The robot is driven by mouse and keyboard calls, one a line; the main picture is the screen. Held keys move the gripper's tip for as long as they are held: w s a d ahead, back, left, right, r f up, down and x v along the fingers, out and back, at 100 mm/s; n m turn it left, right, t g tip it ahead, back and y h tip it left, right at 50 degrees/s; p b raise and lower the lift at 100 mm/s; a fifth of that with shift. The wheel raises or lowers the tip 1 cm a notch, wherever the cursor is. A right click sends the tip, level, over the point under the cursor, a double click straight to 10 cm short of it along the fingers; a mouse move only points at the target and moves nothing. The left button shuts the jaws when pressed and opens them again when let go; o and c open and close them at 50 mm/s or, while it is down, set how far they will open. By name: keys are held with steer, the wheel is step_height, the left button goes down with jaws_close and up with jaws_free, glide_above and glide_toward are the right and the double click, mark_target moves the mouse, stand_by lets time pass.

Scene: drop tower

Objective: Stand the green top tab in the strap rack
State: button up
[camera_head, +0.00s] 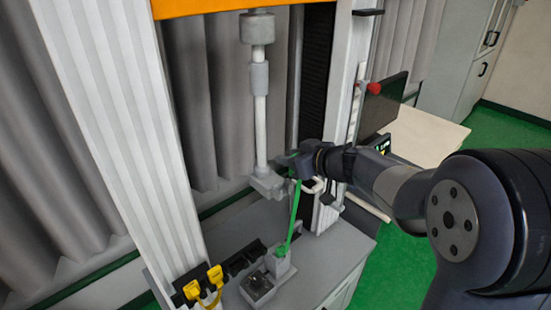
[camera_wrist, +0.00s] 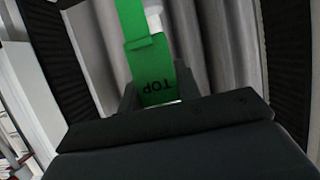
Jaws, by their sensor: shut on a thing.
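The green top tab (camera_wrist: 157,85), marked "TOP" and upside down in the wrist view, sits between the fingers of my gripper (camera_head: 292,163). My gripper is shut on it, close to the grey fixture (camera_head: 267,184) at the foot of the hanging rod. A green strap (camera_head: 295,215) hangs from my gripper to a green end (camera_head: 281,250) at a grey block on the tower's base. The black strap rack (camera_head: 238,263) lies to the left of that block, low down. Yellow strap pieces (camera_head: 214,276) are at its left end.
The tower's ribbed left column (camera_head: 115,110) and its right column (camera_head: 345,80) flank the work space. A dark square unit (camera_head: 258,287) stands in front of the rack.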

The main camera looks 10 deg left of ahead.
steer(key=shift+s+a+f, duration=0.8)
steer(key=shift+s+f, duration=0.8)
steer(key=shift+f, duration=0.5)
steer(key=b, duration=1.7)
glide_above(253, 246)
steer(key=shift+w+a+f, duration=0.1)
steer(key=shift+f, duration=2.9)
steer(key=shift+a+f, duration=0.1)
steer(key=shift+f, duration=2.9)
steer(key=shift+d+f+b, duration=0.1)
steer(key=shift+f+b, duration=1.6)
steer(key=shift+f, duration=1)
steer(key=o, duration=1)
steer(key=shift+o, duration=0.2)
steer(key=shift+d, duration=0.1)
